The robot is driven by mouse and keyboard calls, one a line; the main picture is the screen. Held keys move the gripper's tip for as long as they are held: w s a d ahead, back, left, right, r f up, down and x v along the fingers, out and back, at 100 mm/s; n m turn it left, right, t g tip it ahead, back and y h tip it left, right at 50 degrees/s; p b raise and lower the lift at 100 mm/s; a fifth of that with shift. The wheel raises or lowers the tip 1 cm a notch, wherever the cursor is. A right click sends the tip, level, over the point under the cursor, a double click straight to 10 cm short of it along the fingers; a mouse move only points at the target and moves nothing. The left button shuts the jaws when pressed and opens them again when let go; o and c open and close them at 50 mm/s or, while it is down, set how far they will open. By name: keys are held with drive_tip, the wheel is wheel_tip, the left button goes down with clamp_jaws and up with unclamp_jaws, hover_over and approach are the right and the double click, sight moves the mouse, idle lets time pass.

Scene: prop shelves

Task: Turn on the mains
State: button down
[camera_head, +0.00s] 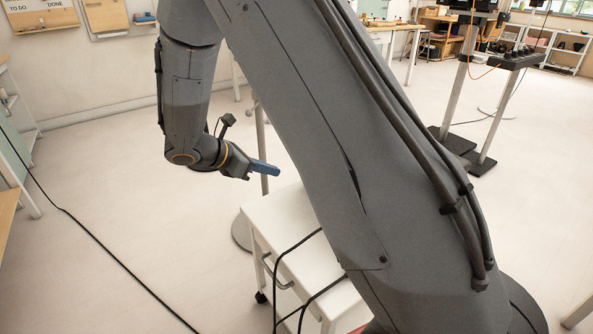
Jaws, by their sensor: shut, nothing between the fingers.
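I cannot make out a mains switch in this view; my own arm covers much of the middle and right. My gripper (269,168) has blue fingers, shut with nothing between them. It hangs in the air to the left of my large arm link, pointing right. In the picture it shows just above the far end of a white trolley (285,218). Black cables (299,247) run over the trolley's top and down its front. A small red patch (361,328) shows at the bottom edge, mostly hidden by my arm; I cannot tell what it is.
A thin upright pole (264,145) with a round grey base stands behind the gripper. A long black cable (105,248) crosses the floor at left. Shelving (12,120) stands at the left edge, stands with dark bases (462,140) at upper right.

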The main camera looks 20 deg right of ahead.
drive_tip(key=d+r+b+x, duration=0.1)
drive_tip(key=r+x, duration=0.1)
drive_tip(key=x, duration=1)
drive_tip(key=shift+w+d, duration=0.25)
drive_tip(key=shift+d, duration=0.35)
